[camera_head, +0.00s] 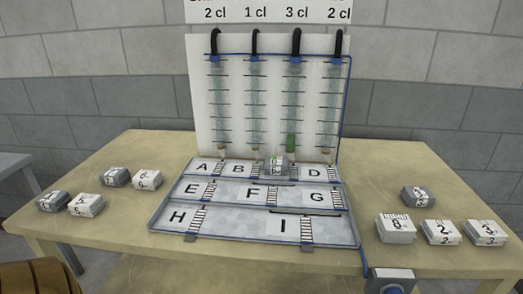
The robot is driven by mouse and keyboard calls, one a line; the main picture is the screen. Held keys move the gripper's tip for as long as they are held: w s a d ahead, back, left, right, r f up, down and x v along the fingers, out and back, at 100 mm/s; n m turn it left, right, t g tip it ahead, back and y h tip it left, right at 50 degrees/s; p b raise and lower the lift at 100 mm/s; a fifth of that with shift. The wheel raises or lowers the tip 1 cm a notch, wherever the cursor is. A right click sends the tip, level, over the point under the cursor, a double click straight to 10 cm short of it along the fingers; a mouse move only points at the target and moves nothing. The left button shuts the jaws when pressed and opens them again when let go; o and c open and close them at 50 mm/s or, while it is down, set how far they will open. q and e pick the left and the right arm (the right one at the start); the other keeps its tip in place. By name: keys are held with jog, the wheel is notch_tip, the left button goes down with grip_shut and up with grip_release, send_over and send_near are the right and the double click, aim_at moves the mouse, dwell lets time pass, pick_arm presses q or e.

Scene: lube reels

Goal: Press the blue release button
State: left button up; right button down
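A grey box (404,274) sits at the bottom edge of the view, at the table's front right. A round blue-green button (393,289) shows on its front and is partly cut off by the picture's edge. A blue line runs from the box up along the right side of the tube board (204,100). Neither of my grippers is in view, and nothing is seen touching the button.
A tiered tray (255,222) with lettered compartments stands mid-table (110,238). A small numbered block (277,166) sits in its top row between B and D. Several blocks lie left (86,205) and right (396,229). A brown ribbed object (40,278) is bottom left.

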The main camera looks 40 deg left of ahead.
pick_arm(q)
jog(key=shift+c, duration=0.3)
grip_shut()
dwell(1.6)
